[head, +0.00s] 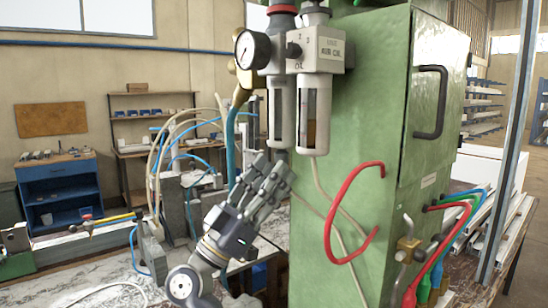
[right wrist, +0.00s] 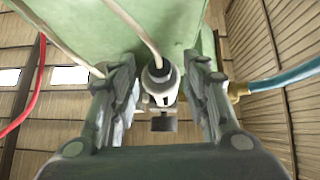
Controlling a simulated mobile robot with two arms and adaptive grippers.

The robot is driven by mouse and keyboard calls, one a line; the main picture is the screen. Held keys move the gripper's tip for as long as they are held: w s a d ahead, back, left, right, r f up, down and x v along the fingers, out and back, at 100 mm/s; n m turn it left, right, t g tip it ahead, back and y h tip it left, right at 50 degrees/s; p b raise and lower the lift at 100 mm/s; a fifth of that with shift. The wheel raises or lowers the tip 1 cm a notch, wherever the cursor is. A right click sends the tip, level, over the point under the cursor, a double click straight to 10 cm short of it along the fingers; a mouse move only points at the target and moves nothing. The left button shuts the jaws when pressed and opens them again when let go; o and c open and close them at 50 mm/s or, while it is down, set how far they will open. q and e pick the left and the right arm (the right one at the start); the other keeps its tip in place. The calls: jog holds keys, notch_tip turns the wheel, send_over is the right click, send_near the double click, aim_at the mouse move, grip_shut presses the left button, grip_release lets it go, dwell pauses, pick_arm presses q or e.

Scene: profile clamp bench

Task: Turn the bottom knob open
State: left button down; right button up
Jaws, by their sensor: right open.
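The air filter unit has two hanging bowls, a left bowl (head: 282,112) and a right bowl (head: 314,115), on the green cabinet. A small dark bottom knob (head: 281,152) shows under the left bowl, partly hidden by my fingers. My right gripper (head: 273,170) is just below it, pointing up. In the right wrist view, my right gripper (right wrist: 160,82) is open, with one finger on each side of the bowl's dark lower end (right wrist: 160,70). I cannot tell whether either finger touches it. My left gripper is not in view.
The green cabinet (head: 340,190) stands close on the right. A red hose (head: 329,235) loops from its side. A pale hose (right wrist: 132,25) and a blue hose (right wrist: 285,78) run near the fingers. A round gauge (head: 253,49) sits on the filter unit.

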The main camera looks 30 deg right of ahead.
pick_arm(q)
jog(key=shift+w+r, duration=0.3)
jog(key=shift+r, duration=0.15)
pick_arm(e)
jog(key=shift+d+r, duration=0.5)
jog(key=shift+d, duration=0.05)
grip_shut()
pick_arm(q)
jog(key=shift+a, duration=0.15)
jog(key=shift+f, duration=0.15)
